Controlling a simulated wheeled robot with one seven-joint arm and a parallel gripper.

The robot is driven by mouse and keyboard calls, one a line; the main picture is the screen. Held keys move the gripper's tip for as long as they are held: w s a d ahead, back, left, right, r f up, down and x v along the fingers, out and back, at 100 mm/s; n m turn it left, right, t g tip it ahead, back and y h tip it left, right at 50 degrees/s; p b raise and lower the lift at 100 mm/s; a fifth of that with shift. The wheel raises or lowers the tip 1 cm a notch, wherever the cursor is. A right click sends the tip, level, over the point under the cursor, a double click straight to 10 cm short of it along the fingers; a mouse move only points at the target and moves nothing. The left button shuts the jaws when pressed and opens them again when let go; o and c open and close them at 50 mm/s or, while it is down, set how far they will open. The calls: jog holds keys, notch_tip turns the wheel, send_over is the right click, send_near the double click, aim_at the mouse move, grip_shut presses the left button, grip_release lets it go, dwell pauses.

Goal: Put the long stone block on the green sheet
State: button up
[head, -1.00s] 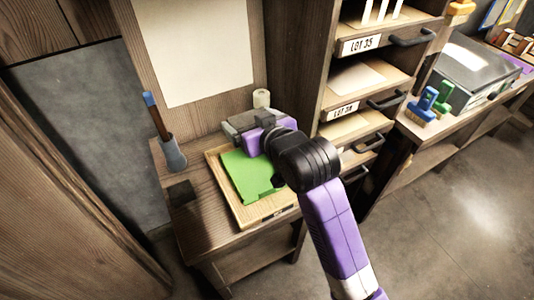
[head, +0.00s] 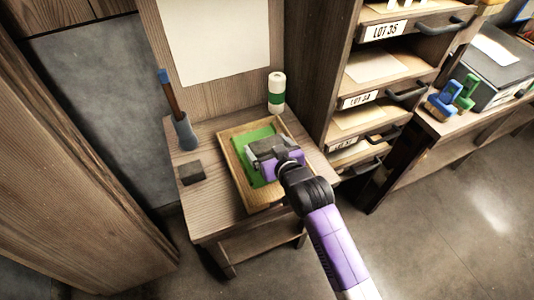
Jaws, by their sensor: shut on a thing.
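The green sheet (head: 247,138) lies in a shallow wooden tray (head: 232,152) on the small wooden table. My gripper (head: 264,150) is over the tray, seen from behind and above. It is shut on a grey block, which I take to be the long stone block (head: 256,147). My gripper and wrist hide much of the block and the right part of the sheet. I cannot tell whether the block touches the sheet or hangs just above it.
A small dark block (head: 191,173) lies on the table left of the tray. A blue-grey holder with a handled tool (head: 184,132) stands behind it. A white and green cylinder (head: 276,92) stands at the back. A drawer rack (head: 365,100) rises close on the right.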

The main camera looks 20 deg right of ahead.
jog(key=shift+f, duration=1.85)
jog(key=shift+f, duration=0.2)
jog(key=o, duration=1.8)
jog(key=shift+c, duration=0.2)
jog(key=shift+r, duration=0.2)
jog(key=v, duration=1.2)
jog(key=shift+s, duration=0.1)
